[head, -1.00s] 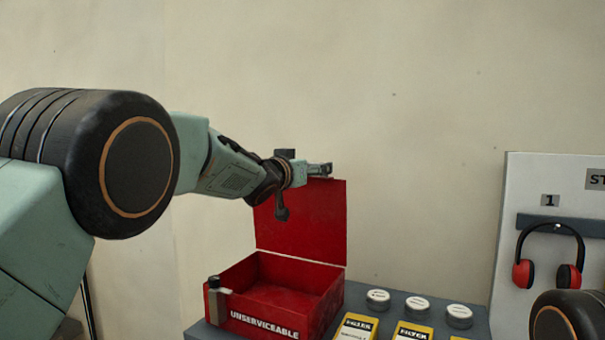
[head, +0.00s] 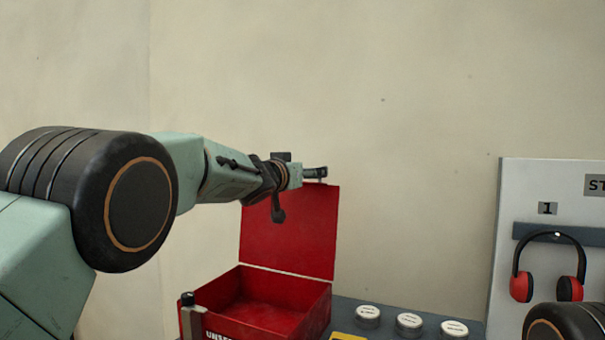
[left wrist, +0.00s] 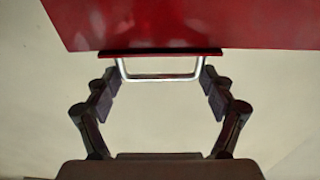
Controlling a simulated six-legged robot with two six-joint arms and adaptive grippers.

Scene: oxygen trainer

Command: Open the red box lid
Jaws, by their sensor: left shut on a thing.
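The red box (head: 262,301) stands at the lower middle of the head view with its front edge cut off. Its red lid (head: 289,233) stands raised, about upright, along the back, and the inside looks empty. My left gripper (head: 316,174) is at the lid's top edge. In the left wrist view the lid (left wrist: 180,22) fills the top, with a silver handle (left wrist: 158,76) on its edge. My right gripper is out of view.
Several round white-topped canisters (head: 409,322) stand right of the box on a grey surface. A yellow item (head: 346,337) is partly cut off below. A white board (head: 507,210) with red and black earmuffs (head: 547,275) stands at the right. The wall behind the lid is bare.

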